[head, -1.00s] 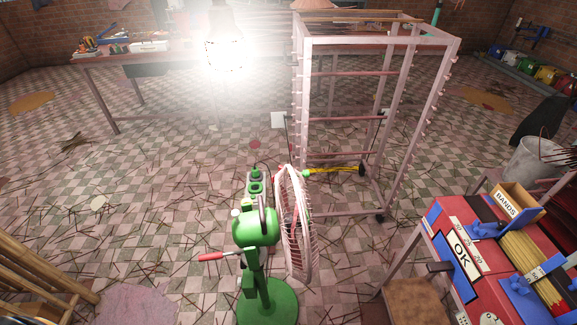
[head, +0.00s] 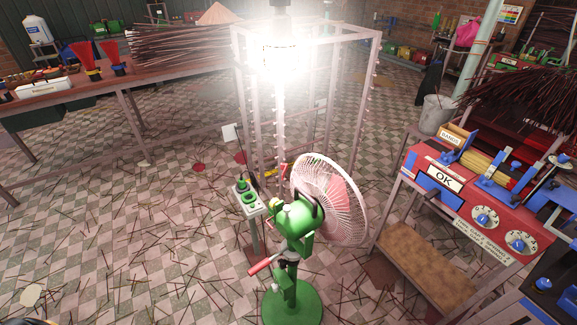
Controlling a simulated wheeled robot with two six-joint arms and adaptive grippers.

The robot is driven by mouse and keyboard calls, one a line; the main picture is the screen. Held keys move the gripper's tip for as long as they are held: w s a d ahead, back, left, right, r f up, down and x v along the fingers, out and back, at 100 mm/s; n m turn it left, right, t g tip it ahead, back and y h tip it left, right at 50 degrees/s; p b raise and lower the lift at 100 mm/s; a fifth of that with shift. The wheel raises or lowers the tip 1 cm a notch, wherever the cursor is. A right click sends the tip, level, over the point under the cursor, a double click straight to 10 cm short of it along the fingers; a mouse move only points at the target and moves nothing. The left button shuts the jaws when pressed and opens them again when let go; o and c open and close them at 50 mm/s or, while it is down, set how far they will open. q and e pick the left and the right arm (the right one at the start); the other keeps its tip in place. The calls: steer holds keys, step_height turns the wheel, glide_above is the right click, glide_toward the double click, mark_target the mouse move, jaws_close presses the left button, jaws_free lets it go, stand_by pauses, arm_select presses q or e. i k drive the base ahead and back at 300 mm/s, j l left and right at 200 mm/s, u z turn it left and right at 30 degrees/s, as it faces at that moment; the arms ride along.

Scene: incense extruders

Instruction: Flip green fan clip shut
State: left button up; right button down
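The green fan (head: 296,222) stands on a round green base (head: 292,304) in the middle of the head view, its pale wire cage (head: 335,195) facing right. A lever with a red grip (head: 264,266) sticks out to the lower left from the fan's post. A small red part (head: 283,171) stands up near the cage's left edge. I cannot tell for sure which part is the clip, or whether it is open or shut. Neither of my grippers shows in this view.
A post with green sockets (head: 249,198) stands just left of the fan. A tall rack (head: 371,80) is behind it under a glaring lamp (head: 280,45). Loose sticks litter the open floor at the left.

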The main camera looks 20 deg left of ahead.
mark_target(284, 166)
steer(key=i+j+z, duration=0.1)
steer(key=j+z, duration=0.25)
steer(key=j, duration=0.35)
steer(key=j+z, duration=0.3)
steer(key=j, duration=0.35)
steer(key=j+z, duration=0.35)
steer(key=j, duration=0.4)
steer(key=j+z, duration=0.2)
steer(key=j, duration=0.3)
steer(key=j+z, duration=0.25)
steer(key=j, duration=0.25)
steer(key=j+z, duration=0.2)
steer(key=j, duration=0.3)
steer(key=j+z, duration=0.2)
steer(key=j, duration=0.3)
steer(key=k+j+z, duration=0.2)
steer(key=j, duration=0.25)
steer(key=j+z, duration=0.25)
steer(key=j, duration=0.25)
steer(key=j+z, duration=0.35)
steer(key=j, duration=0.3)
steer(key=j+z, duration=0.35)
steer(key=j, duration=0.25)
steer(key=k+j+z, duration=0.15)
steer(key=j+z, duration=0.2)
steer(key=j, duration=0.3)
